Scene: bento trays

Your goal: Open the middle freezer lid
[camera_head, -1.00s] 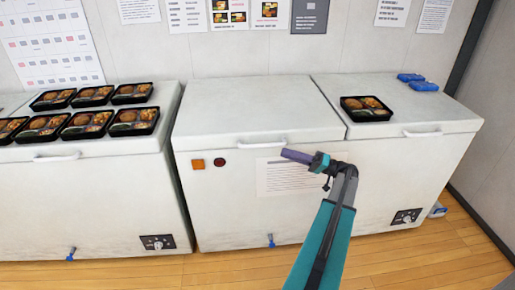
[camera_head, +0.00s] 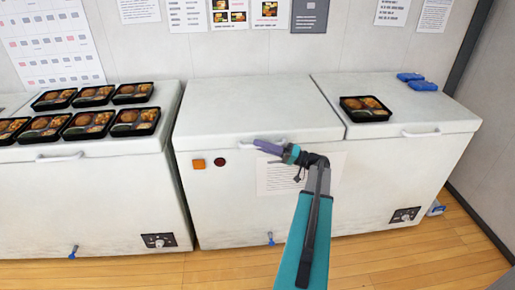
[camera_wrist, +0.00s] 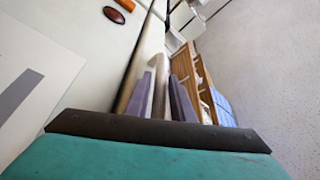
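The middle freezer's white lid (camera_head: 255,105) is closed and bare on top. Its white front handle (camera_head: 283,142) is partly hidden behind my gripper (camera_head: 257,145). The purple fingers lie at the handle in the head view. In the wrist view my gripper (camera_wrist: 161,98) has its two fingers apart, with a pale bar (camera_wrist: 160,88) that looks like the handle between them. I cannot tell whether the fingers touch it.
The left freezer (camera_head: 100,190) carries several filled bento trays (camera_head: 88,122). The right freezer lid (camera_head: 440,115) carries one bento tray (camera_head: 366,108) and blue items (camera_head: 418,82). Wood floor (camera_head: 420,265) is clear in front.

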